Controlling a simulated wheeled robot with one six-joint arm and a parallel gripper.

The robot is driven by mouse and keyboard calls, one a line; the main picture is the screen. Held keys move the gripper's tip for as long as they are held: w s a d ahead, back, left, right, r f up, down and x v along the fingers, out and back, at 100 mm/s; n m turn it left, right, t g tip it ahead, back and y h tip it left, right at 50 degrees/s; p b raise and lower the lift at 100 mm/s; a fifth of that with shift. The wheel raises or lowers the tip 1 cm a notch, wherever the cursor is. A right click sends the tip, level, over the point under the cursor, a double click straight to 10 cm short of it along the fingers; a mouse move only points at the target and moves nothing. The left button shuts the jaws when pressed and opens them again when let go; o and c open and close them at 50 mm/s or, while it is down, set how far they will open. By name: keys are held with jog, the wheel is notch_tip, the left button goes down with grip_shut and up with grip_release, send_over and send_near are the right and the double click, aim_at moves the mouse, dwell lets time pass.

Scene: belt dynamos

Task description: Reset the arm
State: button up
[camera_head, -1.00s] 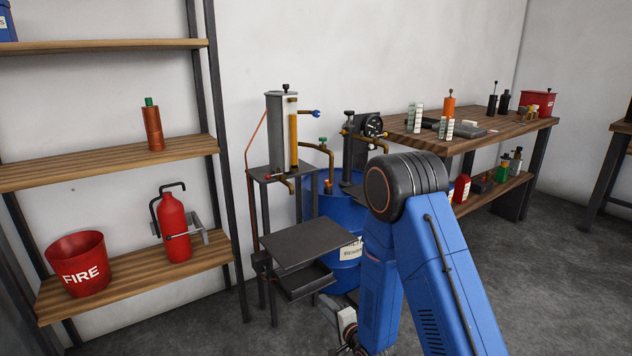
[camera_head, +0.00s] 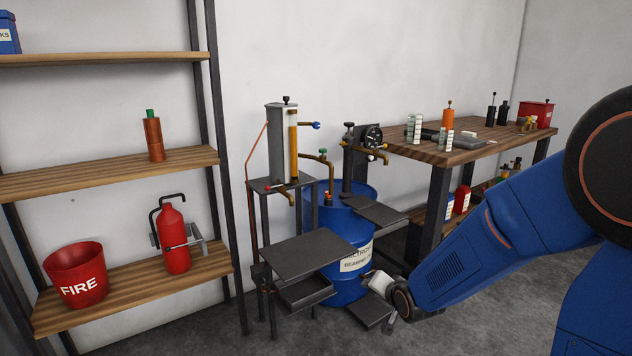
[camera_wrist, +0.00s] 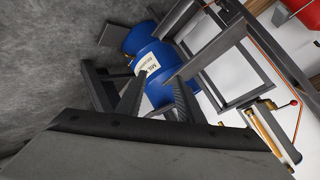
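My arm is blue with black joints and comes in from the right in the head view. Its wrist end, with my gripper (camera_head: 381,285), is low in front of the blue drum (camera_head: 345,290), and the gripper is partly hidden there. In the wrist view my gripper (camera_wrist: 157,88) shows two dark ribbed fingers with a gap between them. It is open and nothing is held. The blue drum (camera_wrist: 142,40) with its white label shows beyond the fingers.
Wooden shelves (camera_head: 110,172) hold a red fire bucket (camera_head: 76,275) and red extinguisher (camera_head: 172,235). A workbench (camera_head: 455,148) stands behind my arm.

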jog(key=s+d+r+n+g+h, duration=0.1)
jog(key=s+d+r+n, duration=0.1)
jog(key=s+d+r, duration=0.4)
jog(key=s+d+r+n+g+h, duration=0.1)
jog(key=s+d+r+g, duration=0.15)
jog(key=s, duration=0.65)
jog(key=s+d+r+n+g, duration=0.1)
jog(key=s+r, duration=0.1)
jog(key=s, duration=0.8)
jog(key=s+d+r+n+g, duration=0.1)
jog(key=s+d+r+n, duration=0.1)
jog(key=s, duration=0.8)
jog(key=shift+d+r, duration=0.2)
